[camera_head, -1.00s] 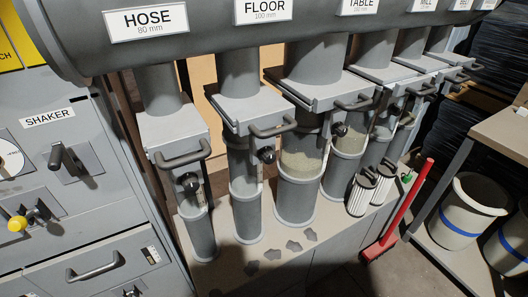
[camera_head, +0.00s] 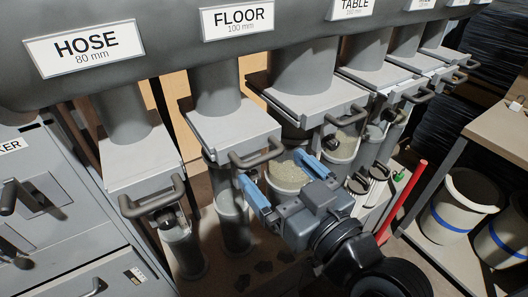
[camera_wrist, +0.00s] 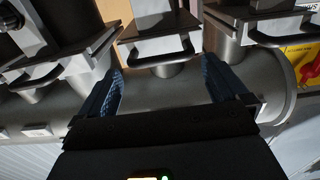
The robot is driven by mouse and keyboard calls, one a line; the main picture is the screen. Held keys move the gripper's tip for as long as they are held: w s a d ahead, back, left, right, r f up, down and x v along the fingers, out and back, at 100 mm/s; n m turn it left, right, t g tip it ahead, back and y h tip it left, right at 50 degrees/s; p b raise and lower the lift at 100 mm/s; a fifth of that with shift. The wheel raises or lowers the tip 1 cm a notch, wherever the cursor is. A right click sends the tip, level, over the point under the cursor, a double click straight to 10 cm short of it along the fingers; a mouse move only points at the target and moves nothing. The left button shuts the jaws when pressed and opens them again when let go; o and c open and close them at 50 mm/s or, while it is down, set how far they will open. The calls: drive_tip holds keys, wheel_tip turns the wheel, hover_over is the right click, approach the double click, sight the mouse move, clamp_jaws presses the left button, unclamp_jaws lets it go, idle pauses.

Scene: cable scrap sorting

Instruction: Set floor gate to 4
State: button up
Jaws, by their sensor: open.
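The floor gate (camera_head: 225,128) is a flat grey slide plate below the pipe marked FLOOR (camera_head: 237,18). Its dark bar handle (camera_head: 262,150) sticks out at the front. No scale number can be read on it. My gripper (camera_head: 271,168) has two blue fingers, spread apart and empty, just below and right of that handle in the head view. In the wrist view, which is upside down, the handle (camera_wrist: 160,56) shows ahead between the spread fingers (camera_wrist: 161,78). I see no contact with it.
The hose gate (camera_head: 140,165) is to the left and the table gate (camera_head: 315,100) close to the right, each with a protruding handle. Clear-windowed tubes stand below. A red-handled tool (camera_head: 402,200) and buckets (camera_head: 458,205) are at right.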

sight(265, 161)
drive_tip(key=p+x, duration=0.1)
drive_tip(key=x, duration=0.4)
drive_tip(key=shift+s, duration=0.1)
